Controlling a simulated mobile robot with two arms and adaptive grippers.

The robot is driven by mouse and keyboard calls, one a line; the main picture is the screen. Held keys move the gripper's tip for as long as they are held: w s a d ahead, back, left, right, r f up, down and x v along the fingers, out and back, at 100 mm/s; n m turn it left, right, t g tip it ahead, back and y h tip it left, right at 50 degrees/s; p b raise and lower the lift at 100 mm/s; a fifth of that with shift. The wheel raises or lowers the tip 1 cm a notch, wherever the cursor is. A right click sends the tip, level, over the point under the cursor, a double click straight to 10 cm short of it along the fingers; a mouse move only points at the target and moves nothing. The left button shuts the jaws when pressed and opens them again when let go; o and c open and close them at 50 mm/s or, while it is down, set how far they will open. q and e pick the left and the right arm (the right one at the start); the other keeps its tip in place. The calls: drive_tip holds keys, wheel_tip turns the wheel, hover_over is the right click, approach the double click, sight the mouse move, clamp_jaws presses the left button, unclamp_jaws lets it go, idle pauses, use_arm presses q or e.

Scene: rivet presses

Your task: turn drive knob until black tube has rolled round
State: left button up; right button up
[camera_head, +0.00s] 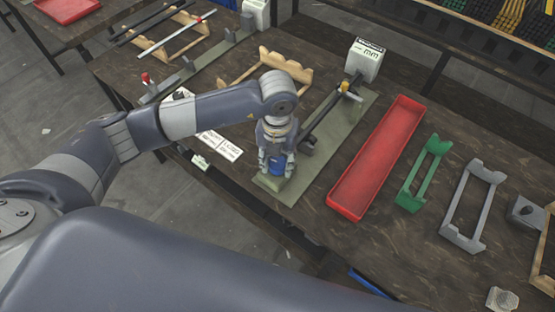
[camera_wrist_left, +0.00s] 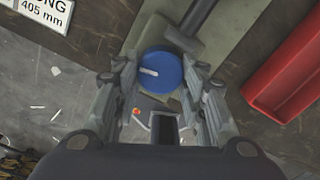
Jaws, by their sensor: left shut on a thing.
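The blue drive knob (camera_wrist_left: 161,76) has a white pointer mark, which points left in the left wrist view. The black tube (camera_head: 323,118) lies along the press base and runs from beside the knob towards the white box at the far end. Part of the tube's near end is hidden by my left gripper. My right gripper is not in view.
A red tray (camera_head: 376,160) lies right of the press. Green (camera_head: 424,174) and grey (camera_head: 472,204) cradles stand further right. A wooden rack (camera_head: 264,68) stands behind my left arm. A white printed label (camera_head: 220,145) lies left of the knob. The table's front edge is close to the knob.

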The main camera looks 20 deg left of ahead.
sight(277, 164)
use_arm(q)
drive_tip(key=o, duration=1.1)
wheel_tip(277, 164, up, 12)
